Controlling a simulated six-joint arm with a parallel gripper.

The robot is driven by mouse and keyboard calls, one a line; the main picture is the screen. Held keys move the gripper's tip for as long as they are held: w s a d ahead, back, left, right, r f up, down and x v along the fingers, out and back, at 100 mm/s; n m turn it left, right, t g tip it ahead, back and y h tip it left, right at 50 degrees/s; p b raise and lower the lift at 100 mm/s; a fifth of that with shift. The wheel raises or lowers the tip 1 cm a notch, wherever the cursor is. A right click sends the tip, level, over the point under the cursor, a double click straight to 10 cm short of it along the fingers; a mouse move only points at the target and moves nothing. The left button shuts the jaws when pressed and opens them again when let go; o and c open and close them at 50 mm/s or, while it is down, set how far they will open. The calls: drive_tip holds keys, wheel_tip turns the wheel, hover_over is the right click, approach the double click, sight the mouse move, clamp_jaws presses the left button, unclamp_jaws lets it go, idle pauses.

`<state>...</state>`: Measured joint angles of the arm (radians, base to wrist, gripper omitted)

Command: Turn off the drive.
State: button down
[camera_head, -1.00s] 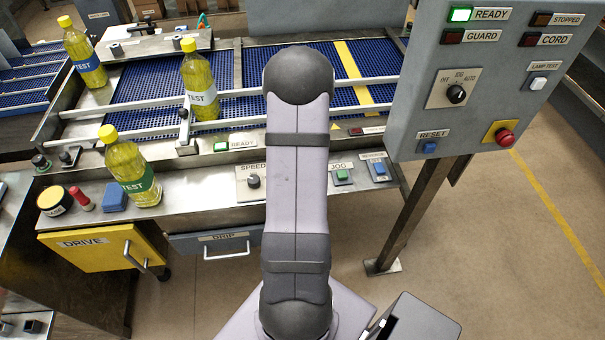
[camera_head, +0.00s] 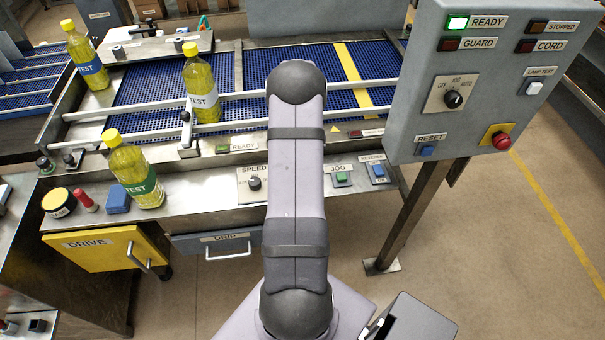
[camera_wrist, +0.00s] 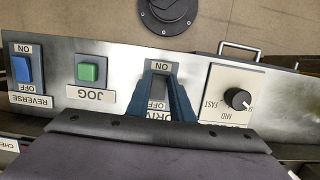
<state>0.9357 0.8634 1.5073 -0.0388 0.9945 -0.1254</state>
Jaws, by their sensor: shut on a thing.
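In the wrist view the drive switch (camera_wrist: 158,91) is a dark rocker on the steel panel, between the JOG button and the speed dial. An ON label shows at one end of it. Which way the rocker is set cannot be made out. In the head view my arm hides both the switch and the gripper.
The green JOG button (camera_wrist: 91,69), blue REVERSE switch (camera_wrist: 22,68) and black speed knob (camera_wrist: 238,98) flank the gripper. A yellow DRIVE door (camera_head: 105,252) hangs below the panel. Bottles stand on the conveyor and ledge. The control box (camera_head: 470,75) at right has its READY lamp lit green.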

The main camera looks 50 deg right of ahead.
drive_tip(key=shift+d, duration=0.1)
idle(0.3)
drive_tip(key=c, duration=1.6)
unclamp_jaws()
drive_tip(key=shift+o, duration=0.2)
drive_tip(key=shift+w+r, duration=0.1)
drive_tip(key=b+v, duration=0.3)
drive_tip(key=v, duration=0.4)
drive_tip(key=shift+w+r, duration=0.1)
